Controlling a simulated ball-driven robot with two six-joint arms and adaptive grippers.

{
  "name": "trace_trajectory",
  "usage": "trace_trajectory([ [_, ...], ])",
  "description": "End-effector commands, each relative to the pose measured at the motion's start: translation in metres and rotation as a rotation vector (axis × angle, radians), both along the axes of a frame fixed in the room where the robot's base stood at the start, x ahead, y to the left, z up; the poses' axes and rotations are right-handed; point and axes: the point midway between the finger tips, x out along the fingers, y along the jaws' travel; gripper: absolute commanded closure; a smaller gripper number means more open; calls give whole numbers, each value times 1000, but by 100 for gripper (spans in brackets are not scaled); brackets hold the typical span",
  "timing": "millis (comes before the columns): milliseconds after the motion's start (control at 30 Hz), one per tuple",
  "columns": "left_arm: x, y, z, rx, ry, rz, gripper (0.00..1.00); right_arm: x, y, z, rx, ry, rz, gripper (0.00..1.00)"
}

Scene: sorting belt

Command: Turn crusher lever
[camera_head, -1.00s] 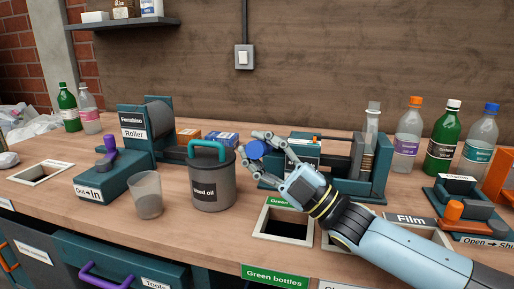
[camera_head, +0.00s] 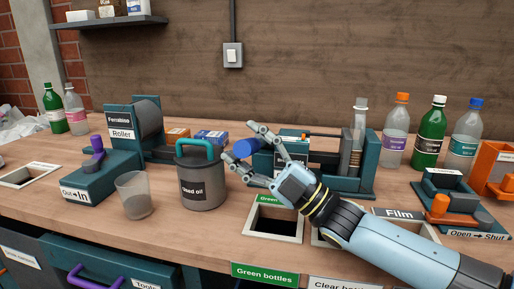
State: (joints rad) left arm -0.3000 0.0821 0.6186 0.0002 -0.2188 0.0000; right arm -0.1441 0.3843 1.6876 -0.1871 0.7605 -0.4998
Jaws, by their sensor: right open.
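The teal crusher (camera_head: 368,180) stands right of the middle of the table, partly hidden behind my right arm. A blue cylindrical handle (camera_head: 246,147), which looks like its lever, sticks out at its left side. My right gripper (camera_head: 252,152) comes in from the lower right. It is open, with its fingers spread wide above and below the blue handle. I cannot tell whether either finger touches it. A clear bottle (camera_head: 358,125) stands upright at the crusher's right part. My left gripper is not in view.
A grey used-oil can (camera_head: 202,190) stands just left of my right gripper, and a clear cup (camera_head: 135,195) beyond it. The green-bottles opening (camera_head: 250,228) lies below the gripper. Several bottles (camera_head: 432,135) stand at the right. The teal roller machine (camera_head: 120,150) is at the left.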

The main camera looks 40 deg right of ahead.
Motion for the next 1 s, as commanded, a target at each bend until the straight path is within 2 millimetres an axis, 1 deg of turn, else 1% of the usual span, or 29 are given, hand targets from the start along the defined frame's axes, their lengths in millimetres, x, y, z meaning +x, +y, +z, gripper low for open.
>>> trace_trajectory([
  [133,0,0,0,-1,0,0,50,-11,-6,-9,-1,6,-1,47],
  [167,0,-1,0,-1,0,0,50,-16,-9,-8,-3,5,0,47],
  [400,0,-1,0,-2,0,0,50,-66,-35,-8,-5,9,2,47],
  [500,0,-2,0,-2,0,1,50,-85,-45,-8,-4,7,2,47],
  [600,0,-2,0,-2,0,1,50,-100,-53,-8,-3,5,2,47],
  [700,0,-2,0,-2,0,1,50,-109,-58,-7,-2,3,1,47],
  [800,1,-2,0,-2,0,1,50,-114,-61,-7,-1,3,-1,47],
  [1000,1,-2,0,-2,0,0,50,-115,-62,-6,0,1,0,47],
])
